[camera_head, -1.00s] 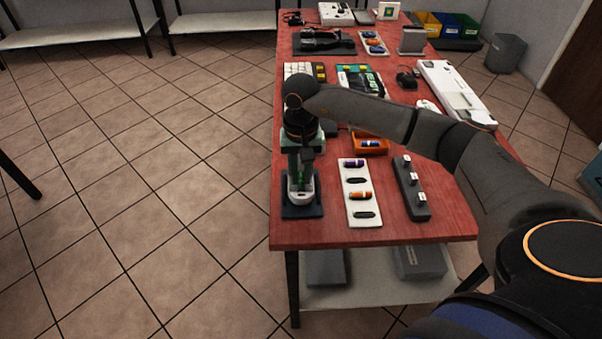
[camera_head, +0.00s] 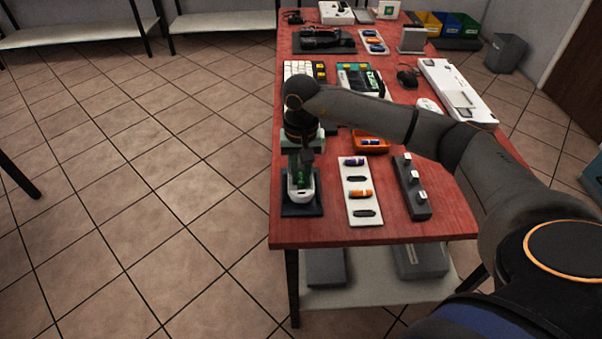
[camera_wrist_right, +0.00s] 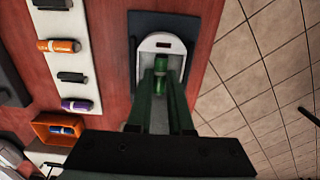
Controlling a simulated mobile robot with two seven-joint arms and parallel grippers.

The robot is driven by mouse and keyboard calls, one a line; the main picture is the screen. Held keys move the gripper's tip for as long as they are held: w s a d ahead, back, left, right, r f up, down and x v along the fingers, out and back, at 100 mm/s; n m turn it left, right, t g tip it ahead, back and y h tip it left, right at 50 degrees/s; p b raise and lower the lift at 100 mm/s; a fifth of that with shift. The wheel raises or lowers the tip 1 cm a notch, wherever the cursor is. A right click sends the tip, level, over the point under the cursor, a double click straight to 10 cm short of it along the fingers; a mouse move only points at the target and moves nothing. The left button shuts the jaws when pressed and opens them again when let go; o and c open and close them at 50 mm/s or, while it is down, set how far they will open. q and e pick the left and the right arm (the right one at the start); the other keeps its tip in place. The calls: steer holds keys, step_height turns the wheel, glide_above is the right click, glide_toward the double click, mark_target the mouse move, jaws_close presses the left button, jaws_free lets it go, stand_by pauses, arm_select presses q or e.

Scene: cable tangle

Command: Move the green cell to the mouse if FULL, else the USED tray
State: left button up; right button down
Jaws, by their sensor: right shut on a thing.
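My right gripper (camera_head: 303,172) is shut on the green cell (camera_wrist_right: 161,68), at a white holder (camera_wrist_right: 162,43) on a dark plate (camera_head: 315,208). The wrist view shows the cell between the fingers, over the holder's hollow; I cannot tell whether it touches the bottom. The holder has a small dark window with a reddish mark, too small to read. A dark mouse (camera_head: 406,78) and a pale, rounded mouse-like object (camera_head: 429,106) lie farther back. My left gripper is not in view.
A white strip (camera_head: 351,176) with purple and orange cells and dark slots lies right of the holder. A dark bar with white blocks (camera_head: 412,186) is beyond it. Keyboards and a white device (camera_head: 440,75) fill the back. The red table's front edge (camera_head: 375,239) is clear.

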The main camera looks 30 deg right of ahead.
steer(key=c, duration=1.1)
jaws_free()
steer(key=shift+r, duration=0.15)
steer(key=shift+r+p, duration=1.05)
steer(key=shift+r, duration=0.6)
steer(key=o, duration=0.6)
steer(key=shift+c, duration=0.2)
steer(key=shift+r, duration=0.1)
step_height(320, 180, up, 5)
steer(key=p, duration=0.3)
